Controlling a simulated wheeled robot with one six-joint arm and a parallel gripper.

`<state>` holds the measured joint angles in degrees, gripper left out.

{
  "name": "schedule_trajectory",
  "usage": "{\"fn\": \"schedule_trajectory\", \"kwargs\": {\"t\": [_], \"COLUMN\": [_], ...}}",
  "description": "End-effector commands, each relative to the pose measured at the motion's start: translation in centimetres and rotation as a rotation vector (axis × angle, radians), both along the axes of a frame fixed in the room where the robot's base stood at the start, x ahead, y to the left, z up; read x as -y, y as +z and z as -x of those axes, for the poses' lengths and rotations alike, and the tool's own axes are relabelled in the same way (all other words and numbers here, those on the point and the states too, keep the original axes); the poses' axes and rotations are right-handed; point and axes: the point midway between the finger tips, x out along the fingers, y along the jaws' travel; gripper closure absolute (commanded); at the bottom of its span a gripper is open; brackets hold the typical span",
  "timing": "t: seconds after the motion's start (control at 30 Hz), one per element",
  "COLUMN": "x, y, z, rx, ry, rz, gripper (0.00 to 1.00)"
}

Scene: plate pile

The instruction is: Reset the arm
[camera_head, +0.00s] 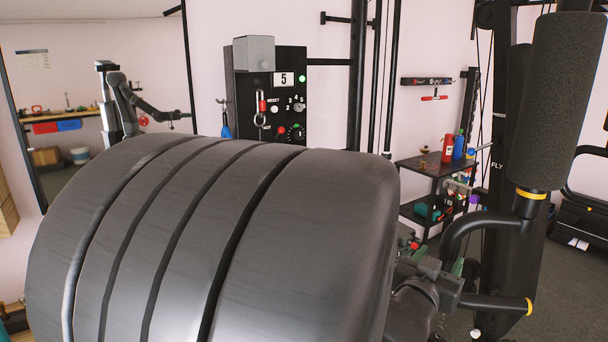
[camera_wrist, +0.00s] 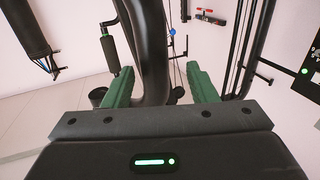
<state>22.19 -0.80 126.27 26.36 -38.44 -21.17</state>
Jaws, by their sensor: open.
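My gripper (camera_head: 455,270) is small and partly hidden at the lower right of the head view, beside a black curved tube (camera_head: 480,225) of a gym machine. In the wrist view my gripper (camera_wrist: 160,82) has its two green fingers wide apart, with nothing held. A thick black tube shows in the gap between them; I cannot tell how far beyond the fingers it is. Part of my arm runs behind a large dark grey ridged cylinder (camera_head: 310,230), which looks like several round plates side by side and fills the head view's foreground.
A padded roller (camera_head: 562,95) and a lower bar (camera_head: 495,303) with a yellow ring stand close to my gripper. A black shelf stand (camera_head: 430,165) holds bottles. A control panel (camera_head: 283,130) is at the back. A framed mirror (camera_head: 85,50) is at left.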

Motion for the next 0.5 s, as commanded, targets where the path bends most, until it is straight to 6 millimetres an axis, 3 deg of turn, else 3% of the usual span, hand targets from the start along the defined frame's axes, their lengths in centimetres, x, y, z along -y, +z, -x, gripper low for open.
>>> {"fn": "schedule_trajectory", "kwargs": {"t": [0.33, 0.5], "x": [3.7, 3.9], "y": [-0.1, 0.2], "z": [-4.5, -5.6], "rx": [-0.001, -0.002], "ry": [-0.002, 0.003], "rz": [0.000, 0.000], "gripper": [0.48, 0.48]}}
